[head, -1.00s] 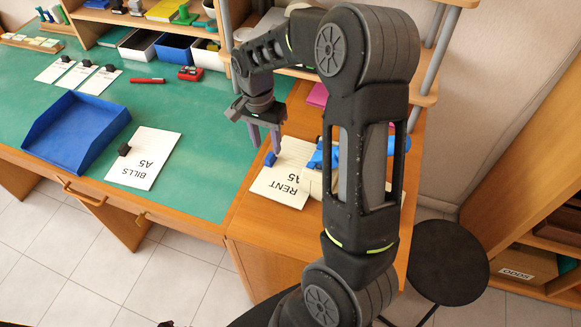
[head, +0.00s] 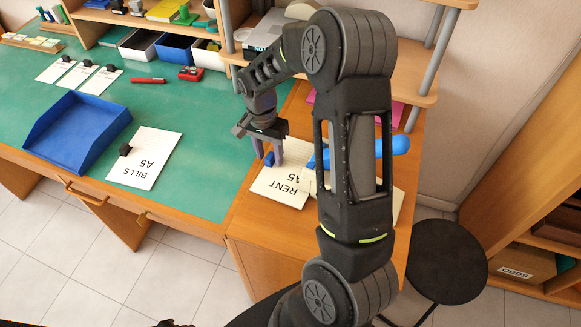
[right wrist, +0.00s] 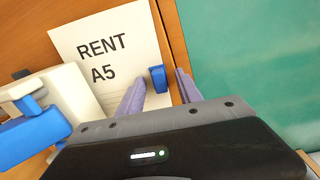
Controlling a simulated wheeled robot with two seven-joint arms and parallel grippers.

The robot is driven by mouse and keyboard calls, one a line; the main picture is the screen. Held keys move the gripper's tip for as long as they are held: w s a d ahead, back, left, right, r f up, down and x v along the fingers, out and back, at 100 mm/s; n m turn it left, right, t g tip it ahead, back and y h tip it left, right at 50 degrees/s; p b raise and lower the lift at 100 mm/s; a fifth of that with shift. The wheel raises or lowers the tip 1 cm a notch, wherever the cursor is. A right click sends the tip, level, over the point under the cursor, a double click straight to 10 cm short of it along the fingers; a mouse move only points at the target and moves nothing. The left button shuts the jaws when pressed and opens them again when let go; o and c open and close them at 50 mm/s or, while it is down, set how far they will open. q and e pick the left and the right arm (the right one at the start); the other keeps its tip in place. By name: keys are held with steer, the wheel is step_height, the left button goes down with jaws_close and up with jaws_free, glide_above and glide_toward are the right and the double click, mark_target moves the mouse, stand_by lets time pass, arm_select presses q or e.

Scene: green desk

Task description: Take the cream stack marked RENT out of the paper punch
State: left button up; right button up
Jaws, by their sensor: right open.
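The cream stack marked RENT (head: 279,186) lies flat on the wooden side top, its print also clear in the right wrist view (right wrist: 95,35). A blue block (right wrist: 158,78) sits near its edge. The paper punch, cream with blue parts (right wrist: 70,88), is at the stack's other side; in the head view my right arm partly covers its blue lever (head: 400,145). I cannot tell how far the stack's edge is inside. My right gripper (head: 267,154) is open and empty, with its fingers on either side of the blue block.
A BILLS A5 stack (head: 145,160) and a blue tray (head: 78,133) lie on the green desk (head: 195,140) to the left. Several smaller white stacks, a red pen (head: 147,80) and a red object (head: 191,73) lie farther back. Shelves stand behind.

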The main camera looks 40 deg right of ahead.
jaws_close()
stand_by(0.4)
stand_by(1.0)
